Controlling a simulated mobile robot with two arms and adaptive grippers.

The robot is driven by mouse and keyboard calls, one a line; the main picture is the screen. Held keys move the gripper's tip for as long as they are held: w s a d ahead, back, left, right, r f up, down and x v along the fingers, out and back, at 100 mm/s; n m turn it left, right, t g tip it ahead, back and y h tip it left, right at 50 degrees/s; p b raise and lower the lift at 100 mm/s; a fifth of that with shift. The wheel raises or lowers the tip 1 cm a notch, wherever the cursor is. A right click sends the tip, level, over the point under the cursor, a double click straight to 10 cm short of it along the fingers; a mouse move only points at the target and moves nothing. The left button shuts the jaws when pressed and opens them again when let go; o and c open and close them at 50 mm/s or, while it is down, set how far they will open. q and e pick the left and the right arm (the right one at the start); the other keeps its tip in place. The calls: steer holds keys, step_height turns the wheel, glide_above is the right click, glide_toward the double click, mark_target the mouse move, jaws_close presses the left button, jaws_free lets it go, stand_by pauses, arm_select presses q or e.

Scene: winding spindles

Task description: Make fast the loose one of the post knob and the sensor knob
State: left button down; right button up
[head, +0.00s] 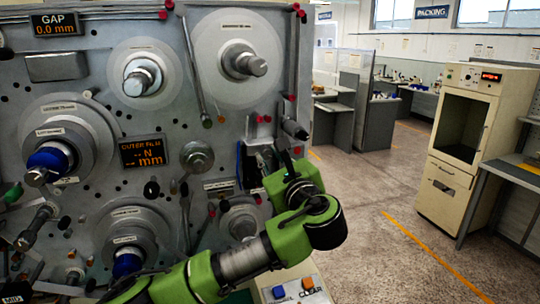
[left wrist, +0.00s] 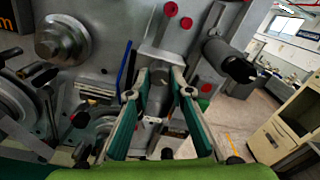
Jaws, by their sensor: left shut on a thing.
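My left gripper (head: 264,158) reaches the right part of the machine's front panel in the head view. In the left wrist view its two fingers (left wrist: 158,88) stand on either side of a small grey knob (left wrist: 157,98) below a metal bracket (left wrist: 160,56), and are shut on it. In the head view the gripper and arm mostly hide this knob. A dark cylindrical part (left wrist: 229,62) sticks out to the right of the bracket; it also shows in the head view (head: 293,128). I see no label telling which is the post knob or the sensor knob. My right gripper is not in view.
The panel (head: 92,75) carries several spindles and rollers, such as the upper roll (head: 237,57) and a blue-hubbed spindle (head: 47,163). A gap display (head: 55,24) reads 0.0 mm. A cream cabinet (head: 466,127) stands at the right, beyond open floor (head: 385,215).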

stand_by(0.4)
arm_select(q)
steer(key=c, duration=1.8)
jaws_free()
steer(key=v, duration=1.2)
